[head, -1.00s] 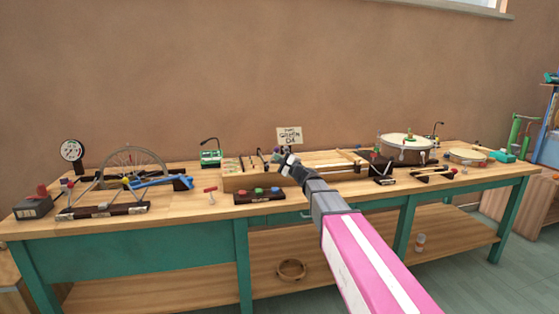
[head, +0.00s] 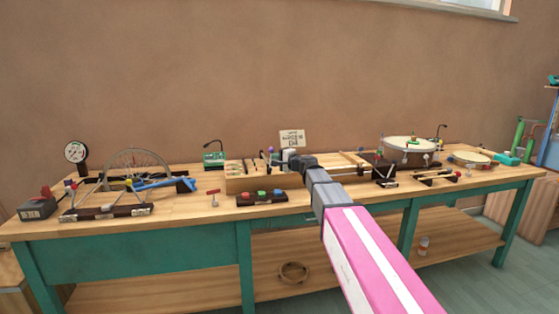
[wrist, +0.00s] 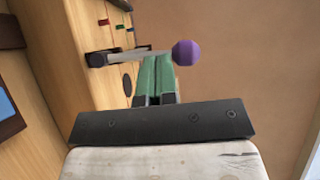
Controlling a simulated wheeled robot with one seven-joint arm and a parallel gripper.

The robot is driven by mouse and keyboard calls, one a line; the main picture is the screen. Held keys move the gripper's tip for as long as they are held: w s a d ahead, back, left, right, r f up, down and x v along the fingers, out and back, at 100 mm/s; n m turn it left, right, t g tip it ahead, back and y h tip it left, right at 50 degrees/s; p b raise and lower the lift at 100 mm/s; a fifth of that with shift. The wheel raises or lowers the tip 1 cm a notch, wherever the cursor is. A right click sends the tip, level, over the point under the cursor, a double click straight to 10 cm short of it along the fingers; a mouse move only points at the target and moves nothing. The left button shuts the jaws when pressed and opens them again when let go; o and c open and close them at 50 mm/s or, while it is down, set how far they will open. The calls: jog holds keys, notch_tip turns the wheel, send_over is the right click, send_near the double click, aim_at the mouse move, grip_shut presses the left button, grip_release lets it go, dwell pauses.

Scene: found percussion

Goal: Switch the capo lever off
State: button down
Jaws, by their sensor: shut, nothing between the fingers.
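In the wrist view, a lever with a purple ball knob (wrist: 186,52) extends from a dark pivot (wrist: 97,59) on the wooden instrument. I take it to be the capo lever. Its grey bar crosses at the tips of my gripper's green fingers (wrist: 155,62). The fingers are shut together, with nothing held between them. I cannot tell whether they touch the bar. In the head view, my gripper (head: 287,156) is over the wooden string box (head: 240,184) at mid-bench, and the purple knob (head: 270,149) shows just left of it. My arm hides part of the box.
A block with coloured buttons (head: 262,198) lies in front of the box. A small sign (head: 292,138) stands behind it. A drum (head: 408,149) is to the right, and a bicycle wheel (head: 135,165) to the left. Red, green and blue marks line the box in the wrist view.

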jog(key=a+n+h, duration=0.1)
jog(key=a+n, duration=0.1)
jog(key=a+n+g+h, duration=0.1)
jog(key=shift+s+r+n+h, duration=0.25)
jog(key=shift+s+n+h, duration=0.05)
jog(key=shift+s, duration=0.1)
jog(key=shift+a, duration=0.2)
dwell(0.6)
